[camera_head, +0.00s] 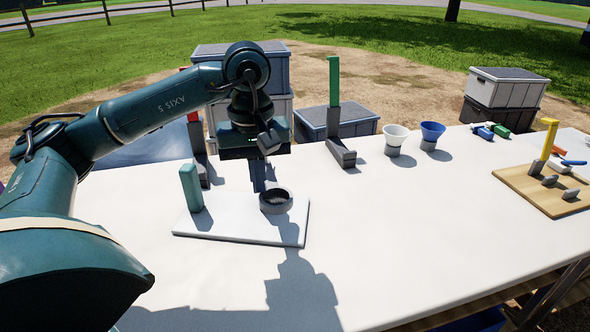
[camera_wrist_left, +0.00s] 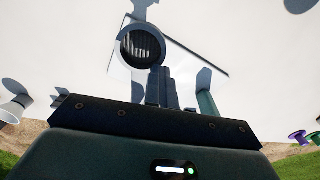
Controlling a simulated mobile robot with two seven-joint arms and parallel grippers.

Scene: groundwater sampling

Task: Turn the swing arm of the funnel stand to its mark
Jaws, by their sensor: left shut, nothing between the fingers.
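In the left wrist view the ring (camera_wrist_left: 142,44) lies just beyond my fingertips and the post (camera_wrist_left: 208,104) is to the right. My left gripper (camera_head: 264,188) points down, shut and empty, close beside the ring at its rear left; I cannot tell if it touches. The swing arm's link between post and ring is not clearly visible, and I cannot make out the mark. My right gripper is not in view.
A wooden board (camera_head: 530,190) with a yellow post is far right. The white table (camera_head: 420,235) is clear in the middle.

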